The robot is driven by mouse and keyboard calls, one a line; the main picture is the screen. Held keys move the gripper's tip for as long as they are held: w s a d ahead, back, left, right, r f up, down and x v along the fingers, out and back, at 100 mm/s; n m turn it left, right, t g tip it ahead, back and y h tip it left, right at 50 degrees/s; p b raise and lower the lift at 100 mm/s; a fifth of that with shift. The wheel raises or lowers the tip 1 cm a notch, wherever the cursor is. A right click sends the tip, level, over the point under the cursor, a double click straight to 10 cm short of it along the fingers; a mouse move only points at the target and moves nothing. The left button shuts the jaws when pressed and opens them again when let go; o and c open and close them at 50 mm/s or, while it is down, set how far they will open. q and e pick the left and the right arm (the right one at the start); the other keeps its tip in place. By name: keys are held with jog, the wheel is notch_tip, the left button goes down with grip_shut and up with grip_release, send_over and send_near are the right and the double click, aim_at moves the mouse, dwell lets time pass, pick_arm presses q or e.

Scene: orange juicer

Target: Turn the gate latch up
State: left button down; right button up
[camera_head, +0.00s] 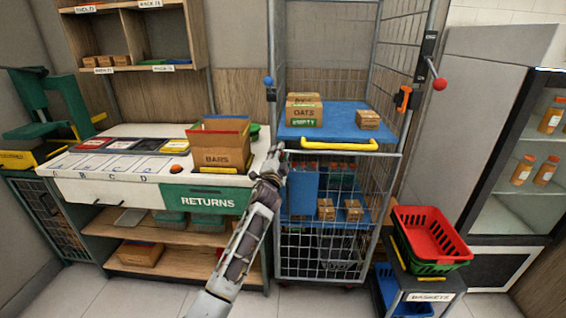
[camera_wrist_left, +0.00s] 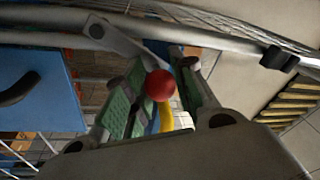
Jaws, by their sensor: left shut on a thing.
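The gate latch shows in the left wrist view as a grey metal lever with a red ball knob (camera_wrist_left: 159,85) at its end. The knob sits between the two fingers of my left gripper (camera_wrist_left: 160,95), which is shut on the latch. In the head view my left gripper (camera_head: 277,152) is at the left post of the wire cage, near the left end of a yellow bar (camera_head: 335,145). The gripper hides the held part there. My right gripper is in neither view.
The cage has a blue shelf (camera_head: 340,113) with an oats box (camera_head: 304,110). Its right post carries a red-knobbed lever (camera_head: 440,84). A returns counter (camera_head: 215,197) with a bars box (camera_head: 220,145) stands left. Red and green baskets (camera_head: 431,232) stand right.

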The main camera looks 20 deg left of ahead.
pick_arm(q)
jog(key=shift+s+a+r+n+y+b, duration=0.15)
jog(key=shift+a+n+y+b, duration=0.3)
jog(key=shift+n, duration=0.75)
jog(key=shift+s+a+n+y+b, duration=0.15)
jog(key=shift+a+n+b, duration=0.25)
jog(key=shift+a+n, duration=0.55)
jog(key=shift+s+a+r+n+y+b, duration=0.15)
jog(key=shift+a+n+y+b, duration=0.2)
jog(key=shift+n, duration=1.1)
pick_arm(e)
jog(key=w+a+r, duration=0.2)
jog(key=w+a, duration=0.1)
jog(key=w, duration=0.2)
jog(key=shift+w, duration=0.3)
pick_arm(q)
jog(key=shift+f, duration=0.1)
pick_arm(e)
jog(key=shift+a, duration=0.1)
pick_arm(q)
jog(key=c, duration=1.1)
grip_release()
jog(key=shift+c, duration=0.2)
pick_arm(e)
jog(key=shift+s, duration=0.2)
pick_arm(q)
jog(key=shift+r, duration=0.3)
